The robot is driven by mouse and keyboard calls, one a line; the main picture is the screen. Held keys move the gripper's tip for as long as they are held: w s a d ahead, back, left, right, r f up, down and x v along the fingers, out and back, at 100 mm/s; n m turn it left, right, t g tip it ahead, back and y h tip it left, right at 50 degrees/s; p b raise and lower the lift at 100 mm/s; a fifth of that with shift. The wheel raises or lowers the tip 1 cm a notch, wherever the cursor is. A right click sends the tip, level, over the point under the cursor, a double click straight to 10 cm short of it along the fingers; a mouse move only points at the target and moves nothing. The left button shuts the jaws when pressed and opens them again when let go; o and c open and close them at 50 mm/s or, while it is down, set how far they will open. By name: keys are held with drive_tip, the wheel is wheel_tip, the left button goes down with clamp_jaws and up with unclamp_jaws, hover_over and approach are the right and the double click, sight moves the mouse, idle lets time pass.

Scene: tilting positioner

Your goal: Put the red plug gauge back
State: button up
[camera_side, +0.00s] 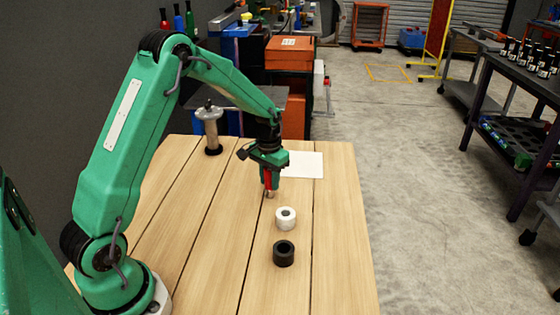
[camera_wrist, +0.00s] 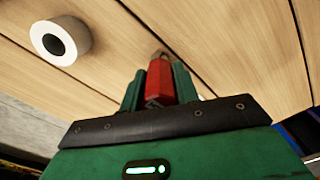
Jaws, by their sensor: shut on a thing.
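My green gripper (camera_side: 269,179) is shut on the red plug gauge (camera_side: 267,180) and holds it above the wooden table. In the wrist view the gauge (camera_wrist: 160,82) sits between the two green fingers, its metal tip pointing away from my gripper. A white ring (camera_side: 286,218) stands on the table in front of my gripper, with a dark hole in its top. It also shows in the wrist view (camera_wrist: 78,45) at the upper left. A black ring (camera_side: 284,254) stands nearer the front, apart from the white one. I cannot tell the gauge tip's exact height above the boards.
A white sheet (camera_side: 303,165) lies on the table (camera_side: 215,235) behind my gripper. The boards around the rings are clear.

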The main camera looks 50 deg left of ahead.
drive_tip(key=shift+f, duration=0.15)
drive_tip(key=o, duration=1.1)
wheel_tip(320, 180, up, 11)
drive_tip(key=shift+r, duration=0.7)
